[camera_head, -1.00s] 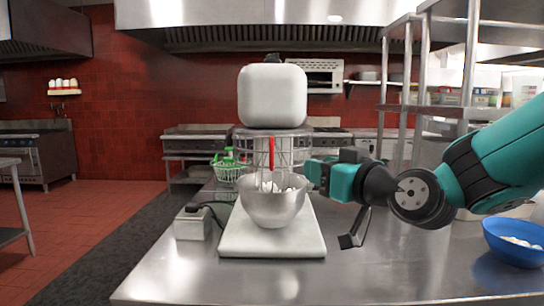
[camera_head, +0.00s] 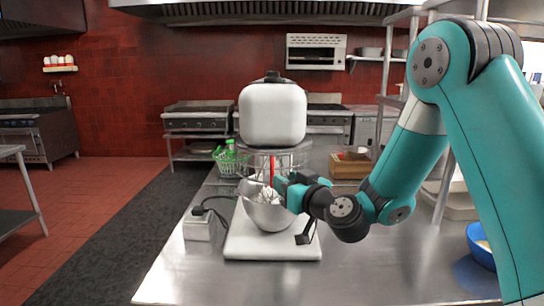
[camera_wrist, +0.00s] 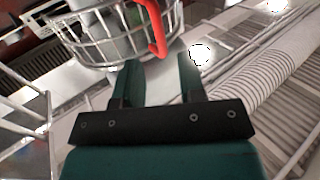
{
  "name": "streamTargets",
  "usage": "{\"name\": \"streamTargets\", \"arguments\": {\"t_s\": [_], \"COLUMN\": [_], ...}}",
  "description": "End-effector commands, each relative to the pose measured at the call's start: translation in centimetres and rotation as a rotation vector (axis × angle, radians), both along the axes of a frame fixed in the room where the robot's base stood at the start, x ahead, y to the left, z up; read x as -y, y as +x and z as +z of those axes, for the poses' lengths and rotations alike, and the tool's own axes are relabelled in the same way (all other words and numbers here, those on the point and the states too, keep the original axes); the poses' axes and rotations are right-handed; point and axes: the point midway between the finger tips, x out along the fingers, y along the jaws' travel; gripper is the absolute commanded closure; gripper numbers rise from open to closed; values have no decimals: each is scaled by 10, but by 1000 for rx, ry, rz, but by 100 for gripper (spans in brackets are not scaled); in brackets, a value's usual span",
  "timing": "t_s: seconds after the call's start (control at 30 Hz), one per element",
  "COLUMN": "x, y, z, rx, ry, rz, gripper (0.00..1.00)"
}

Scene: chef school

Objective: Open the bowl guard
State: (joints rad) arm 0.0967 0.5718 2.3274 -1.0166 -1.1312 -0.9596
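A white stand mixer (camera_head: 272,115) stands on the steel counter with a metal bowl (camera_head: 266,212) under its head. The wire bowl guard (camera_head: 262,158) rings the space above the bowl, and its red handle (camera_head: 271,170) hangs down at the front. My gripper (camera_head: 288,184) is just right of the handle, in front of the bowl's right side. In the wrist view, my gripper (camera_wrist: 158,72) is open and empty. The red handle (camera_wrist: 156,32) shows beyond the fingertips, roughly between them, beside the wire guard (camera_wrist: 105,42). I cannot tell if they touch.
A small box with a cable (camera_head: 197,224) sits left of the mixer. A wooden crate (camera_head: 350,167) is at the back right and a blue bowl (camera_head: 480,246) at the right edge. The front of the counter is clear.

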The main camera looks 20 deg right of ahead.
Motion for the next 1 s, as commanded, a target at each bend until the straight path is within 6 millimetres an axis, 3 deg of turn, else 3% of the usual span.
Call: {"name": "streamTargets", "arguments": {"t_s": [0.07,0.4,0.87,1.0], "x": [-5,-16,-19,-19], "y": [13,55,64,64], "z": [8,4,-1,-1], "rx": [-2,-1,0,0], "ry": [0,0,1,1], "rz": [3,2,1,1], "gripper": [63,63,63,91]}}
